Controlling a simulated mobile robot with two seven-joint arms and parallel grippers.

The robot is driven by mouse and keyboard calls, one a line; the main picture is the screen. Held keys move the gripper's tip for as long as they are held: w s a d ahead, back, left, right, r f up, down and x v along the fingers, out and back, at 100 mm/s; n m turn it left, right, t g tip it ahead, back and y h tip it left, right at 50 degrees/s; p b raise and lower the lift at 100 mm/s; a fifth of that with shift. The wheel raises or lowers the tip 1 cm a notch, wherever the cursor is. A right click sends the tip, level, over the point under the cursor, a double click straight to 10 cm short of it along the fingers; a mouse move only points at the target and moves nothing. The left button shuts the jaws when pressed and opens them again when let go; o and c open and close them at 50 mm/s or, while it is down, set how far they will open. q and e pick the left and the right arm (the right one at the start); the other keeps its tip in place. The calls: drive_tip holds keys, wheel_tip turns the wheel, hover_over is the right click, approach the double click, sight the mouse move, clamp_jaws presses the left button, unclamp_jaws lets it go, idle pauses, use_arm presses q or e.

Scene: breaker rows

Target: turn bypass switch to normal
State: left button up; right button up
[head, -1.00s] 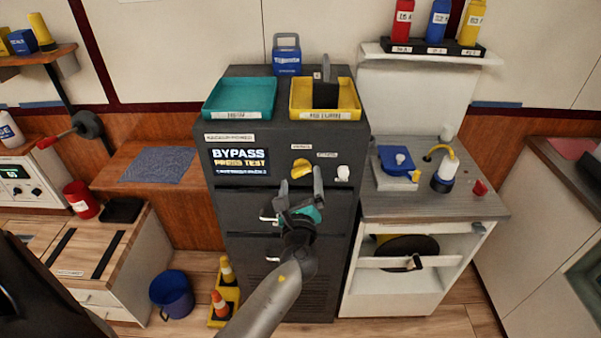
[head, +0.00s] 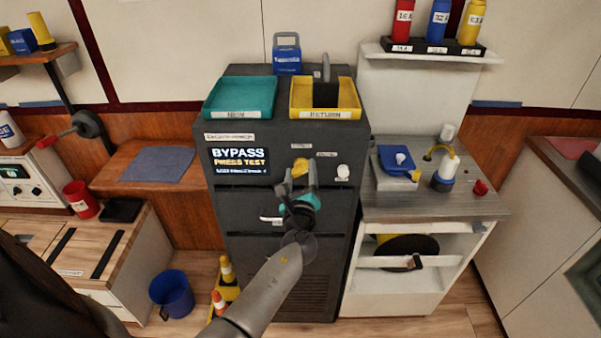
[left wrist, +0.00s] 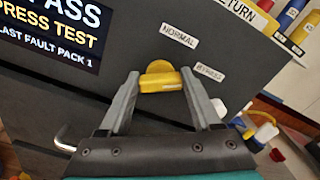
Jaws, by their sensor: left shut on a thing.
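The yellow bypass switch (head: 299,168) is on the front of the dark cabinet, right of its screen. It also shows in the left wrist view (left wrist: 160,74). My left gripper (head: 301,180) is shut on the switch's handle, one finger on each side; the fingers also show in the left wrist view (left wrist: 162,86). A NORMAL label (left wrist: 179,35) sits above the switch and a BYPASS label (left wrist: 210,72) to its right. The screen (head: 240,161) reads BYPASS and PRESS TEST. I cannot tell exactly where the handle points. My right gripper is not in view.
A white button (head: 343,172) is on the panel right of the switch. A metal drawer handle (left wrist: 64,139) sticks out at lower left in the wrist view. A teal tray (head: 240,98) and a yellow tray (head: 340,113) stand on top of the cabinet (head: 225,225).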

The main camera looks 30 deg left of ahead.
use_arm(q)
drive_tip(key=c, duration=0.7)
drive_tip(key=shift+c, duration=0.2)
drive_tip(key=shift+f+n+b, duration=0.2)
drive_tip(key=shift+n+b, duration=0.85)
drive_tip(key=shift+n, duration=0.25)
drive_tip(key=n+b, duration=0.2)
drive_tip(key=n, duration=0.1)
drive_tip(key=shift+f+n+b, duration=0.1)
drive_tip(key=shift+n+b, duration=0.2)
drive_tip(key=n+b, duration=0.2)
drive_tip(key=n, duration=0.2)
drive_tip(key=shift+n+b, duration=0.65)
drive_tip(key=shift+n, duration=0.25)
